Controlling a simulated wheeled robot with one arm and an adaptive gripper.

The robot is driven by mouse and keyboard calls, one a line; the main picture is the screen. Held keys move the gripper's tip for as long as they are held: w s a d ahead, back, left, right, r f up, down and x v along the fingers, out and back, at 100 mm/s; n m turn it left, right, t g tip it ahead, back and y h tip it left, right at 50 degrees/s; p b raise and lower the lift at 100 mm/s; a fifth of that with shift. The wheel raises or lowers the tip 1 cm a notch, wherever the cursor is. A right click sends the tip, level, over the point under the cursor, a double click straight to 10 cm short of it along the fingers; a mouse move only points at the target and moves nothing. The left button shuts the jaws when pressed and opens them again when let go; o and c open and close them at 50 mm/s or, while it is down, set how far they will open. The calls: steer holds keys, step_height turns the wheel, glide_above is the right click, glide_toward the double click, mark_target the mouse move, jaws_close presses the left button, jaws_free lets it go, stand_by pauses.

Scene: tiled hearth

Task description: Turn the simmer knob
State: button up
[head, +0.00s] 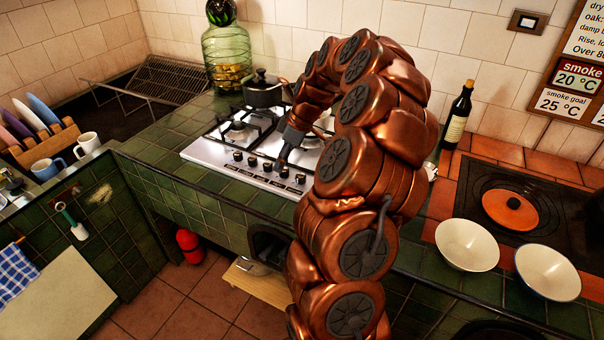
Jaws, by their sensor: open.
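A row of several small black knobs (267,167) runs along the front edge of the white gas hob (207,153), set in the green tiled counter. I cannot tell which one is the simmer knob; no labels are readable. My gripper (282,162) is dark grey and points down over the right part of the knob row. It is open, and its tips are close to a knob (283,173); I cannot tell whether they touch it. My copper-coloured arm arches in front of the hob's right side and hides part of it.
A dark lidded pot (263,90) stands on a back burner, with a large green glass bottle (226,55) behind it. A wine bottle (457,115) and two white bowls (467,245) are right of my arm. The counter left of the hob is clear.

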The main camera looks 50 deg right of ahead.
glide_toward(302, 175)
steer(key=a+f, duration=0.1)
steer(key=f, duration=0.1)
steer(key=shift+h, duration=0.4)
steer(key=shift+w+p+x, duration=0.2)
steer(key=shift+p+x, duration=0.6)
steer(key=shift+x, duration=1.15)
steer(key=shift+w+p+x, duration=0.15)
steer(key=shift+p+x, duration=0.6)
steer(key=shift+x, duration=1.2)
steer(key=shift+r, duration=0.15)
jaws_close()
